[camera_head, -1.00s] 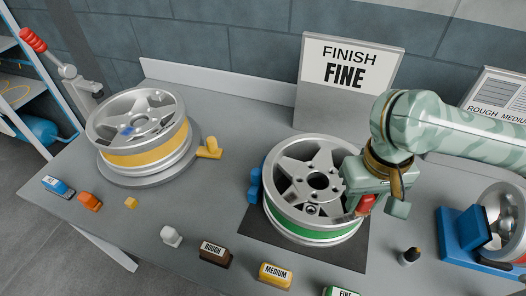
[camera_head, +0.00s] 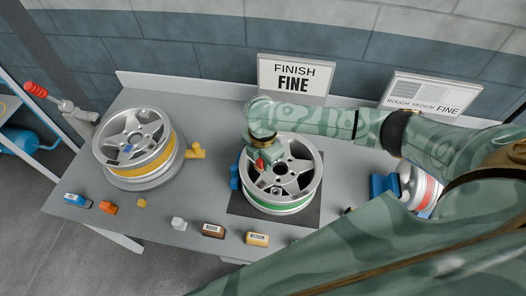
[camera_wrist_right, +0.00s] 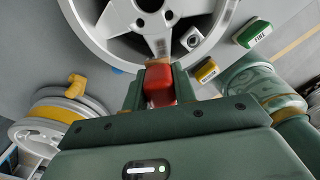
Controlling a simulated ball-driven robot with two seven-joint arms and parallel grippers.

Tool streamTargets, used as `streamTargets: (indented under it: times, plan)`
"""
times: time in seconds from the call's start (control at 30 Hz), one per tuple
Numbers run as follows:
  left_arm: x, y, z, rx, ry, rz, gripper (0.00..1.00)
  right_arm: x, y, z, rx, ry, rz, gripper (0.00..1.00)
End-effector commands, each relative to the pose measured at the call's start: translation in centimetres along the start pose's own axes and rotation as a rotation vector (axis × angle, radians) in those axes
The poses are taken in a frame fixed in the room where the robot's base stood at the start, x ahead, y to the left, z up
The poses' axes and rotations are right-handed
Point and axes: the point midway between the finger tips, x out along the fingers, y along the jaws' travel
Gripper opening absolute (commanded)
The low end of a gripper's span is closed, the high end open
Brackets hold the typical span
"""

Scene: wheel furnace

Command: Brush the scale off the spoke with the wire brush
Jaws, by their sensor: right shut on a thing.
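The silver spoked wheel with a green band (camera_head: 296,206) lies on a dark mat (camera_head: 240,206) at the bench's middle. My right gripper (camera_head: 262,158) is over the wheel's left part, shut on the red wire brush (camera_head: 260,165). In the right wrist view the red brush (camera_wrist_right: 159,84) sits between the jaws, its brownish end pointing at a spoke (camera_wrist_right: 160,22). A small greyish-brown patch shows on that spoke just beyond the brush. I cannot tell whether the bristles touch it. My left gripper is out of view.
A yellow-banded wheel (camera_head: 150,172) sits on a round stand at left, with a yellow clamp (camera_head: 195,151) beside it. Small labelled blocks, including MEDIUM (camera_head: 257,240), line the front edge. A FINISH FINE sign (camera_head: 292,80) stands behind. A red-banded wheel (camera_head: 427,193) is at right.

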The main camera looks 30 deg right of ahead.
Motion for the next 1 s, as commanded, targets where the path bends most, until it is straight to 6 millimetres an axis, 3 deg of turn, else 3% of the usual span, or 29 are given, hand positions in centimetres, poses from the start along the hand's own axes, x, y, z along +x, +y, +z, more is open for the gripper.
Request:
streamTargets:
  times: [0.27,0.63,1.0]
  plan:
    - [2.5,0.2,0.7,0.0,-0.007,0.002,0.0,2.1,0.0,0.1,-0.003,-0.001,0.0,0.09]
    - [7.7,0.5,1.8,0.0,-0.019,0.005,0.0,6.4,0.0,0.1,-0.003,-0.001,0.0,0.09]
    - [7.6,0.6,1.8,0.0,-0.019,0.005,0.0,9.0,0.0,0.0,-0.002,0.001,0.0,0.09]
